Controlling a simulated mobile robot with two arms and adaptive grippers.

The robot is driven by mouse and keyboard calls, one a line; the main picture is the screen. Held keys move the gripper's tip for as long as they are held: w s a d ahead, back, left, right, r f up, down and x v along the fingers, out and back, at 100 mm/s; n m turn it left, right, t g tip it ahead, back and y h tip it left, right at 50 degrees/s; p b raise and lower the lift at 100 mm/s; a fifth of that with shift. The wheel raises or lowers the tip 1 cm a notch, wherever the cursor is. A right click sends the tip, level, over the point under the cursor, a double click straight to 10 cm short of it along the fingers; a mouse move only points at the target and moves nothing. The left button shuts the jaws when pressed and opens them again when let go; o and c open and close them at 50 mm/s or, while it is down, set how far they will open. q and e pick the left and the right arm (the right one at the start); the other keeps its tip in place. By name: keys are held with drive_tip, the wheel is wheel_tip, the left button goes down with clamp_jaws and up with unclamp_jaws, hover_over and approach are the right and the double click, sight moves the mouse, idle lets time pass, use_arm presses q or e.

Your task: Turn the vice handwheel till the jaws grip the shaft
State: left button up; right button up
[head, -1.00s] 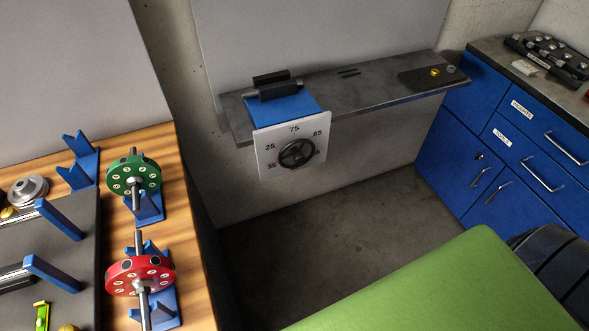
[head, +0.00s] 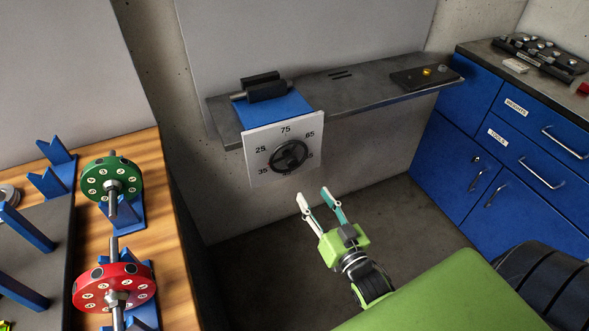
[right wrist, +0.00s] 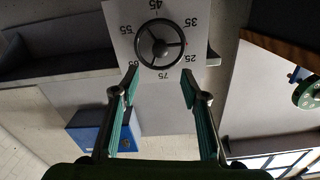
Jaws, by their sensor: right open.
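The vice (head: 264,90) has two dark jaws on a blue base on the wall shelf. A grey rod end, seemingly the shaft, shows at the jaws' left side; whether the jaws touch it I cannot tell. The black handwheel (head: 289,156) sits on a white numbered dial plate (head: 262,136) below the vice. My right gripper (head: 314,195) is open and empty, below and in front of the handwheel, apart from it. In the right wrist view, the handwheel (right wrist: 160,43) lies beyond the open fingertips, roughly centred between them. My left gripper is not in view.
The grey shelf (head: 365,84) carries a dark plate at its right end. Blue cabinets (head: 465,160) stand at right. A wooden bench (head: 180,230) at left holds a green rotor (head: 96,178) and a red rotor (head: 88,293) on blue stands. Floor space before the dial is clear.

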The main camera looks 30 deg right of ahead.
sight(293, 165)
drive_tip(key=w, duration=1.3)
drive_tip(key=shift+w+d+p, duration=0.15)
drive_tip(key=shift+d+p, duration=0.15)
drive_tip(key=shift+d, duration=0.1)
drive_tip(key=c, duration=1.1)
